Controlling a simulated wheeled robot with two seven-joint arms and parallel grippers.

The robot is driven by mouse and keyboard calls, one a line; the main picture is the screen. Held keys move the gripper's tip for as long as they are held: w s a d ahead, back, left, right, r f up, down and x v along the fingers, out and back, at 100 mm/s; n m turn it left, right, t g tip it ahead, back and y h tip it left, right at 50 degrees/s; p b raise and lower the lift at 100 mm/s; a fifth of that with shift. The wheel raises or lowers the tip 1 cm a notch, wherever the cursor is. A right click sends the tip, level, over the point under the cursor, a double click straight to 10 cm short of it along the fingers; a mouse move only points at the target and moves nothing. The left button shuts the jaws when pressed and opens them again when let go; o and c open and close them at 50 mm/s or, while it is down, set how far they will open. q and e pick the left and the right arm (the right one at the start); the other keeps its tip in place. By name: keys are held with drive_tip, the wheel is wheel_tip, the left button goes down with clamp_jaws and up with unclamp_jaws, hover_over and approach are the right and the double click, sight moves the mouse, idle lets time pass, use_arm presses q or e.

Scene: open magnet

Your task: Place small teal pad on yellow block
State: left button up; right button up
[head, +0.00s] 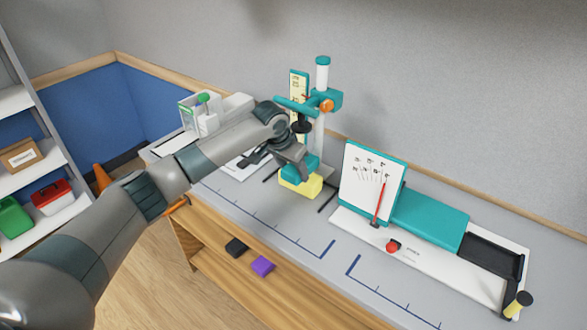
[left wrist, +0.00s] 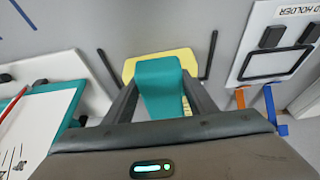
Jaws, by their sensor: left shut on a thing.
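The yellow block (head: 301,186) sits on the grey bench beneath the stand, and its pale yellow top also shows in the left wrist view (left wrist: 181,57). The small teal pad (head: 299,167) is at my left gripper, directly over the yellow block. In the left wrist view the teal pad (left wrist: 162,88) lies between the two dark fingers of my left gripper (left wrist: 161,95), which is shut on it. The pad overlaps the block in both views; whether they touch cannot be told. My right gripper is not in view.
A teal and white stand (head: 321,100) rises behind the block. A white gauge panel (head: 369,184) with a red needle and a teal slab (head: 430,219) stand to the right.

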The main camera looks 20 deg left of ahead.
use_arm(q)
drive_tip(key=o, duration=1.1)
drive_tip(key=shift+f, duration=0.15)
drive_tip(key=shift+o, duration=0.2)
drive_tip(key=b+v, duration=0.3)
drive_tip(key=v, duration=0.9)
drive_tip(key=shift+w, duration=0.1)
